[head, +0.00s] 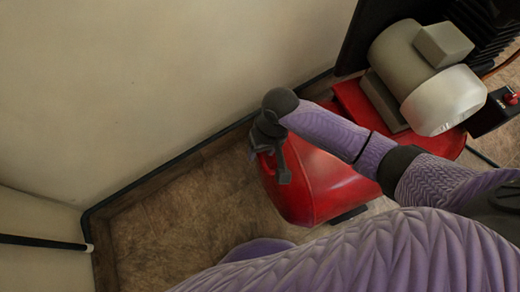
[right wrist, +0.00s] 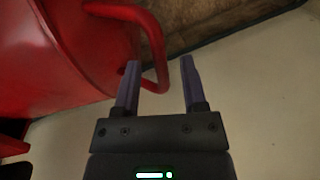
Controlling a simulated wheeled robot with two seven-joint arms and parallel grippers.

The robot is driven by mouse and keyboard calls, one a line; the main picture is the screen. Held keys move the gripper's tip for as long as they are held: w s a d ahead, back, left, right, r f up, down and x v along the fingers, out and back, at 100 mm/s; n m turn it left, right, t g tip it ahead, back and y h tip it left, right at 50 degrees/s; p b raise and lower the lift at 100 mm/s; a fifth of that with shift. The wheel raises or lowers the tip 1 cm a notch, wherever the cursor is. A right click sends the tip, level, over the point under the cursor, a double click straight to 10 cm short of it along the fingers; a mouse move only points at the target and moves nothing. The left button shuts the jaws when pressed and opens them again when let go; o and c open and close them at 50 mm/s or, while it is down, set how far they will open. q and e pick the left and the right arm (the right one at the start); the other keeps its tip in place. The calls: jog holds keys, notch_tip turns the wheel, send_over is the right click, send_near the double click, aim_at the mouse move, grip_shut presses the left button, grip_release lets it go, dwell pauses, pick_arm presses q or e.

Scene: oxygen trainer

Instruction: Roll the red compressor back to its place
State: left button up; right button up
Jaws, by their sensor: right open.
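The red compressor (head: 315,185) stands on the floor near the wall, with a rounded red tank and a grey-and-white motor (head: 405,65) on top. Its red handle (right wrist: 157,45) is a bent tube off the tank's end in the right wrist view. My right gripper (head: 271,162) is at that end of the tank, and its arm crosses over the tank from the right. In the right wrist view the gripper (right wrist: 160,66) is open, with the handle's bar between its fingertips in the picture. I cannot tell whether a finger touches it. My left gripper is not in view.
A pale wall (head: 150,80) with a brown baseboard and dark strip runs behind the compressor. The wall corner is at lower left, with bare brown floor (head: 185,225) between it and the tank. A dark rod (head: 40,242) enters at left. A red-buttoned box (head: 500,105) is at right.

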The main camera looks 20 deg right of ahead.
jog(key=shift+r, duration=0.1)
grip_shut()
dwell(1.2)
jog(key=d+p, duration=0.2)
jog(key=shift+w+d, duration=0.1)
jog(key=shift+d, duration=0.3)
jog(key=shift+c, duration=0.8)
grip_release()
jog(key=shift+d, duration=0.1)
jog(key=shift+o, duration=0.8)
